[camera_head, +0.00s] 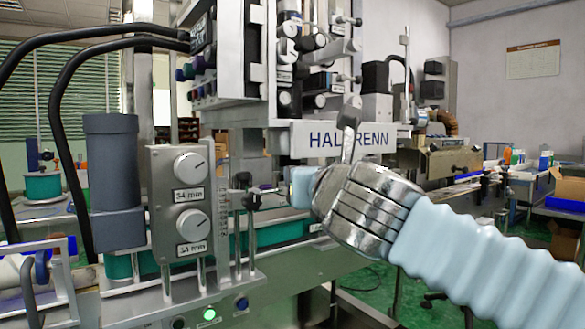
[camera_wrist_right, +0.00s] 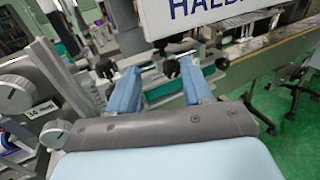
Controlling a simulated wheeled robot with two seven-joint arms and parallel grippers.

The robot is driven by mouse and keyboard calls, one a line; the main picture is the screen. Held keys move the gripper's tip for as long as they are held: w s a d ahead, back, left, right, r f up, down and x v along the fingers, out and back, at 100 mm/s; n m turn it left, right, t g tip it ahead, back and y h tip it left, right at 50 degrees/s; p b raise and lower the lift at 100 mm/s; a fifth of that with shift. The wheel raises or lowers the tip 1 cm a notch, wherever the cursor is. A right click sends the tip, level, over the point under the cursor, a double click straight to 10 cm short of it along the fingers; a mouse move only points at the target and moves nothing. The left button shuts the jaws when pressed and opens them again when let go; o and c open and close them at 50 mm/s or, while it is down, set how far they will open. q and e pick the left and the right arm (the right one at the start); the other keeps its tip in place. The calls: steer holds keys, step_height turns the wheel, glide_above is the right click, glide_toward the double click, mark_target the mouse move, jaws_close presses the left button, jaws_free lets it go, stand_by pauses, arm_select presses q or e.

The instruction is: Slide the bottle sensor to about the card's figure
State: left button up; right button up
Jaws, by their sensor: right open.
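My right gripper (camera_head: 298,187) comes in from the right in the head view, its pale blue fingers near the small slide fittings by the conveyor. In the right wrist view its two fingers (camera_wrist_right: 160,80) stand apart with a gap between them. A small black knob on a bracket (camera_wrist_right: 172,69) shows beyond the gap, apart from the fingers as far as I can tell; it may be the bottle sensor. Black fittings (camera_head: 244,180) also show left of the gripper in the head view. My left gripper is out of view.
A grey panel (camera_head: 165,220) with two dials and small mm labels stands left of the gripper. The white machine head with a name plate (camera_head: 305,139) hangs just above it. A teal-sided conveyor (camera_head: 280,232) runs below. Open green floor (camera_wrist_right: 285,145) lies to the right.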

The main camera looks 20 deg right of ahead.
steer(key=w+p, duration=0.1)
steer(key=w, duration=0.9)
steer(key=shift+w+d, duration=0.25)
steer(key=shift+w, duration=0.1)
steer(key=shift+c, duration=0.5)
jaws_close()
